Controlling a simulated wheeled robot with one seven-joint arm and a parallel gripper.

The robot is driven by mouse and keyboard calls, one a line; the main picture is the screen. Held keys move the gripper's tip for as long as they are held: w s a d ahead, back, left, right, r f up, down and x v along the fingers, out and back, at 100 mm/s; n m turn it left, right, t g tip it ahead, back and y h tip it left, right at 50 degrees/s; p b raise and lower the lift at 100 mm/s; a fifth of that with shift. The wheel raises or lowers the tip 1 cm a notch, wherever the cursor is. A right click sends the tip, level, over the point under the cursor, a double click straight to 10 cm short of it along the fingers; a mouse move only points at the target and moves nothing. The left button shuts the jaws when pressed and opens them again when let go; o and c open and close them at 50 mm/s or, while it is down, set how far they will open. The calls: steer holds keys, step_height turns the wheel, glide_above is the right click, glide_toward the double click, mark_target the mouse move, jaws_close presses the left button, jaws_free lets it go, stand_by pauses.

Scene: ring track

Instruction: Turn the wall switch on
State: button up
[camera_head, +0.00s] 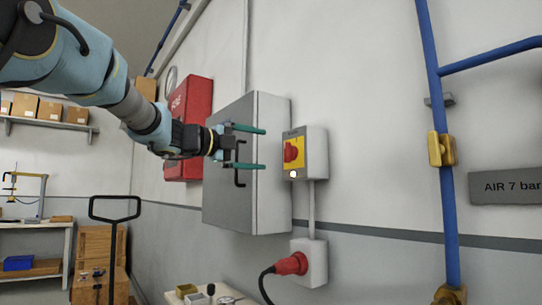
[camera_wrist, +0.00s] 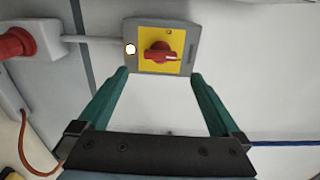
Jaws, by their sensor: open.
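The wall switch (camera_head: 305,153) is a grey box on the wall with a yellow plate, a red rotary knob (camera_head: 291,151) and a small white light below the knob. In the wrist view the switch (camera_wrist: 188,62) lies at the top centre, and its red knob (camera_wrist: 163,57) shows beyond the fingertips. My gripper (camera_head: 263,148) has two green fingers, spread apart and empty. It is level with the switch, just left of it in the head view. The fingers (camera_wrist: 159,73) point toward the switch in the wrist view; I cannot tell the exact gap to the knob.
A grey cabinet (camera_head: 272,185) stands out from the wall behind my gripper, beside a red fire box (camera_head: 195,100). A red plug (camera_head: 292,264) with a black cable sits in a socket below the switch. Blue pipes (camera_head: 436,120) run at the right.

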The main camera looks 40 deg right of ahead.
steer(key=shift+a, duration=1.2)
steer(key=w+a+f+n+t+y+p, duration=0.2)
steer(key=w+a+f+n+t, duration=0.2)
steer(key=w+a+n+t, duration=0.4)
steer(key=w+a+f+n+t+y+p, duration=0.1)
steer(key=w+a+f+n+t+y, duration=0.2)
steer(key=w+a+f+n, duration=0.45)
steer(key=w+a+f+n+t+y+p, duration=0.1)
steer(key=w+a+f+n+y, duration=0.1)
steer(key=a+f+n+y, duration=0.3)
steer(key=w+a+f+n+y+p, duration=0.1)
steer(key=w+a+f+n, duration=0.1)
steer(key=w+a+f, duration=0.3)
steer(key=s+a+f+n+g+y+p, duration=0.1)
steer(key=s+a+f+n+g+y, duration=0.15)
steer(key=s+a+f, duration=0.35)
steer(key=s+a+f+n+g+y+p, duration=0.1)
steer(key=s+a+f+n+y, duration=0.2)
steer(key=a, duration=0.5)
steer(key=s+a+f+n+g+p, duration=0.1)
steer(key=s+a+f+n+g, duration=0.2)
steer(key=s, duration=0.5)
steer(key=s+a+f+n+g+y, duration=0.1)
steer(key=s+a+f+n+g, duration=0.2)
steer(key=s, duration=0.5)
step_height(320, 180, down, 4)
steer(key=shift+s+a+r+n+p, duration=0.15)
steer(key=shift+s+a+n+p, duration=0.2)
steer(key=shift+a+n, duration=0.6)
